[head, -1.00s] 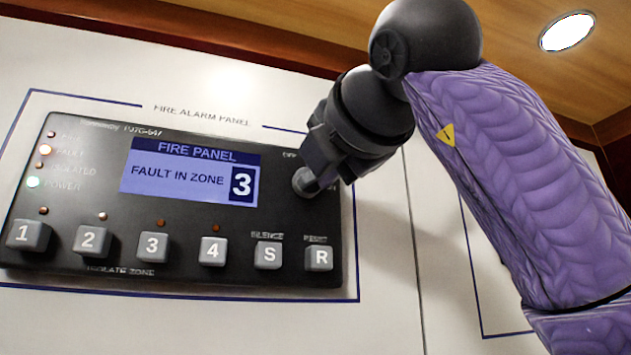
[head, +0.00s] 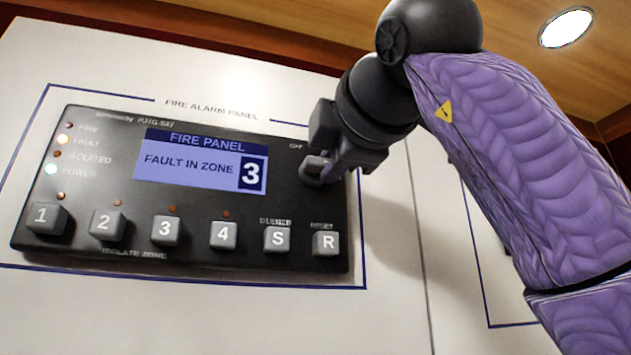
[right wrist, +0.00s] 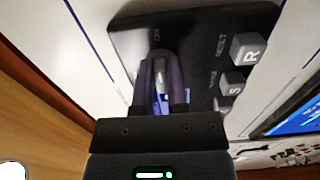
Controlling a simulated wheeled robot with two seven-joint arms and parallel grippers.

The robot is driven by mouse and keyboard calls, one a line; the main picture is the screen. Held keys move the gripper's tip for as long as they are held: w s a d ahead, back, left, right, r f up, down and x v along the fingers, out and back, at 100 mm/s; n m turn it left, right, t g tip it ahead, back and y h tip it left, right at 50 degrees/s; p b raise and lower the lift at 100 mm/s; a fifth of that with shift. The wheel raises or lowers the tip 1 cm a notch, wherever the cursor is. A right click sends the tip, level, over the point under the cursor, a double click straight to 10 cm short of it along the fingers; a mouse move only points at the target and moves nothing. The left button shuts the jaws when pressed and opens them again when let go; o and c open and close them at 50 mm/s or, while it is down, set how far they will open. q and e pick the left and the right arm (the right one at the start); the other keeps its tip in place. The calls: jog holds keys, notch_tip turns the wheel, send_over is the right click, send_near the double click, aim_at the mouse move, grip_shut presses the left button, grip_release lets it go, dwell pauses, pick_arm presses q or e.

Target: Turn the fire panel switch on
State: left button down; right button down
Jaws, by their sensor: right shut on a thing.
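The black fire alarm panel (head: 190,258) is mounted on the white wall, and its lit screen (head: 203,160) reads "FAULT IN ZONE 3". The grey rotary switch (head: 312,171) is at the panel's upper right, beside an "OFF" label. My right gripper (head: 325,172) is at the switch and shut on it. In the right wrist view the switch (right wrist: 160,66) shows between the fingers of my right gripper (right wrist: 163,90). The gripper partly covers the switch and the label on its right. My left gripper is in neither view.
A row of grey buttons, 1 to 4 (head: 164,231), S (head: 278,239) and R (head: 326,242), runs along the panel's lower edge, below the gripper. Fault and power lamps (head: 64,139) glow at the left.

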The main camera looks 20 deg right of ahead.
dwell(0.4)
jog(key=c, duration=0.6)
grip_release()
jog(key=shift+c, duration=0.2)
jog(key=s+b, duration=0.2)
jog(key=s, duration=0.8)
jog(key=shift+d+b, duration=0.2)
jog(key=shift+b, duration=0.2)
